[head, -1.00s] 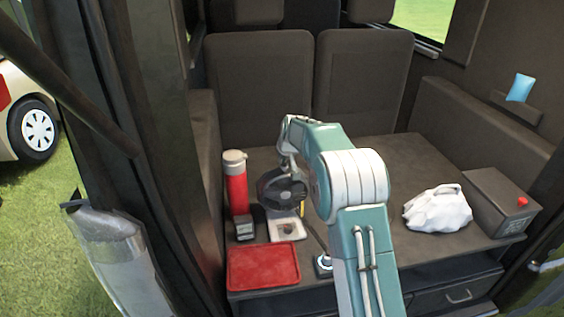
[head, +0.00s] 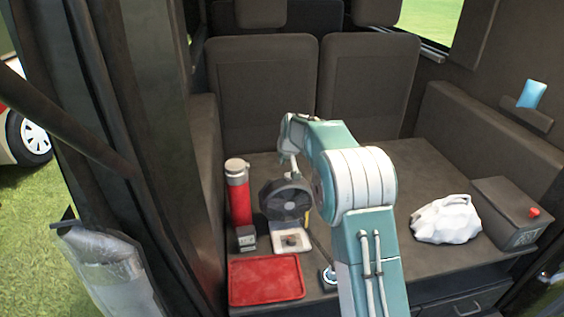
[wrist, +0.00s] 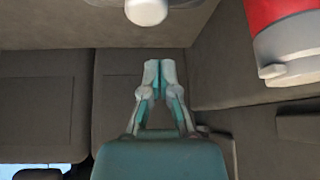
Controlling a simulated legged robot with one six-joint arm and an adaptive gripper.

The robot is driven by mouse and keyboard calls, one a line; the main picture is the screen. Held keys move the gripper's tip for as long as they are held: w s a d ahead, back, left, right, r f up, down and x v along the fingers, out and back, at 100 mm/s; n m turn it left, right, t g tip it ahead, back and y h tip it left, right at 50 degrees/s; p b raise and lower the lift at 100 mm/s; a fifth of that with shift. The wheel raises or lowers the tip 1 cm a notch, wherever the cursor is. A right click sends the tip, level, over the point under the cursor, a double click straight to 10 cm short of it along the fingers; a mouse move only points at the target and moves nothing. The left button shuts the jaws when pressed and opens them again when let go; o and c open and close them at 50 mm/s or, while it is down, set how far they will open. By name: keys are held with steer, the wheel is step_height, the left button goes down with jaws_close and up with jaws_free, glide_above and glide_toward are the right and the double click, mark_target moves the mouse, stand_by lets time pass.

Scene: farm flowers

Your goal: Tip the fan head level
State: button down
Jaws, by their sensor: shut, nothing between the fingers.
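The fan has a dark round head (head: 286,200) and a pale base (head: 291,240) on the dark table, in the head view. Its round face shows towards the camera; its exact tilt is hard to tell. My gripper (head: 294,174) is at the upper edge of the fan head, partly hidden behind it; I cannot tell whether they touch. In the wrist view my gripper (wrist: 160,66) has its fingertips together with nothing between them. The fan head is not clearly visible there.
A red flask (head: 238,196) and a small grey box (head: 246,238) stand left of the fan. A red tray (head: 266,280) lies in front. A white bag (head: 446,219) and a dark box (head: 508,212) are at right. Seat backs (head: 262,90) rise behind the table.

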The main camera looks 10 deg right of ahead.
steer(key=s+r, duration=0.5)
steer(key=s, duration=0.4)
steer(key=s+r, duration=0.5)
steer(key=s, duration=0.5)
steer(key=s+r, duration=0.5)
steer(key=s, duration=0.4)
steer(key=s+f, duration=0.1)
steer(key=s, duration=0.9)
steer(key=s+d+f+m+h, duration=0.1)
steer(key=s+f, duration=0.1)
steer(key=s, duration=0.8)
steer(key=shift+f+m+g, duration=0.3)
steer(key=shift+s+d, duration=0.1)
